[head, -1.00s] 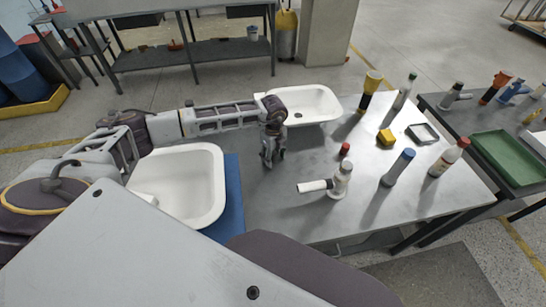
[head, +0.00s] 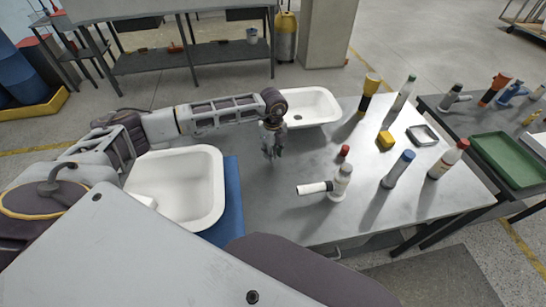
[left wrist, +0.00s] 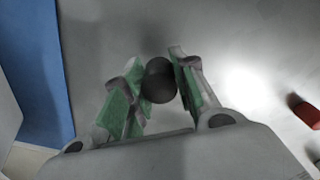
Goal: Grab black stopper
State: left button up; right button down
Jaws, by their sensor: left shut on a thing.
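The black stopper (left wrist: 159,81) shows in the left wrist view as a dark round piece between the two fingers. My left gripper (left wrist: 158,84) is shut on it, with the green-padded fingers on either side. In the head view my left gripper (head: 271,153) points down over the grey table, between the two white basins. The stopper is too small and dark to make out there. I cannot tell whether the stopper touches the table. My right gripper is not in view.
A white basin (head: 215,190) sits on a blue mat (head: 232,200) at left; another basin (head: 318,97) stands behind the gripper. To the right are a red cap (head: 344,151), a white tube fitting (head: 338,186), a blue-capped bottle (head: 398,169) and a yellow block (head: 385,140). Table between is clear.

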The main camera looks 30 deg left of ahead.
pick_arm(q)
jog(key=shift+r+b, duration=0.3)
jog(key=shift+r, duration=3.05)
